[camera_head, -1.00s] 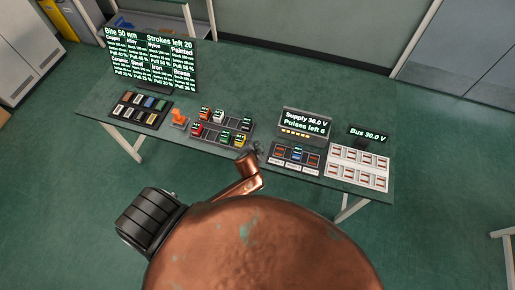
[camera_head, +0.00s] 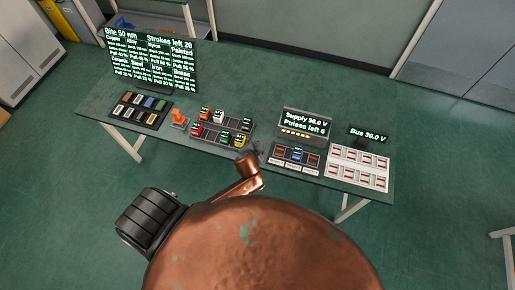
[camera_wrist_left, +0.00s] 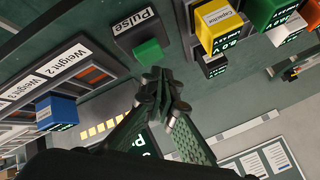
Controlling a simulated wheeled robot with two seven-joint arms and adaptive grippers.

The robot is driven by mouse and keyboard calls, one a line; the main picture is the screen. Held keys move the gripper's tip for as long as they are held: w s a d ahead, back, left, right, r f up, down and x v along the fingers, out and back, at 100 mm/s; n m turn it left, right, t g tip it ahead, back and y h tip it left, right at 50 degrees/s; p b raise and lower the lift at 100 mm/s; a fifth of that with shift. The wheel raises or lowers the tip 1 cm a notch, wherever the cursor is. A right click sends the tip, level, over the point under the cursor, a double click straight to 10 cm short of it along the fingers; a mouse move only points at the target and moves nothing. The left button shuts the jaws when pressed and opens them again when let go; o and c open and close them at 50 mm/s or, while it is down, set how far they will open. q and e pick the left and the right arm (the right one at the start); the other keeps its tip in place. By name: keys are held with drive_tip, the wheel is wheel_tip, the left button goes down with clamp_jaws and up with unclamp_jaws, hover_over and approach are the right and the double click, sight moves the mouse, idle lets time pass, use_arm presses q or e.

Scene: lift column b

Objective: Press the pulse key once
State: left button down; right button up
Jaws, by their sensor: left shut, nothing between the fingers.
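The pulse key is a green button (camera_wrist_left: 149,52) on a dark block, with a white label reading Pulse (camera_wrist_left: 131,22) beside it in the left wrist view. My left gripper (camera_wrist_left: 162,78) is shut and empty, its tips close to the green button. Whether they touch it I cannot tell. In the head view the left gripper (camera_head: 257,152) is small and dark at the table's front edge, left of the supply unit, and the key cannot be made out there. The supply display (camera_head: 305,122) reads Supply 36.0 V, Pulses left 6. My right gripper is not in view.
A panel with blue and orange blocks (camera_head: 296,155) lies right of the gripper. A rack of coloured blocks (camera_head: 222,132) lies to its left; a yellow Capacitor block (camera_wrist_left: 218,20) is near the fingers. Further right are a white panel (camera_head: 358,168) and a Bus 30.0 V display (camera_head: 368,134).

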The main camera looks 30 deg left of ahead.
use_arm(q)
drive_tip(key=shift+f, duration=0.15)
drive_tip(key=shift+f, duration=0.25)
drive_tip(key=shift+s+f, duration=0.1)
drive_tip(key=shift+f, duration=0.4)
idle(0.6)
idle(0.3)
drive_tip(key=shift+r+p, duration=0.95)
drive_tip(key=shift+p, duration=0.05)
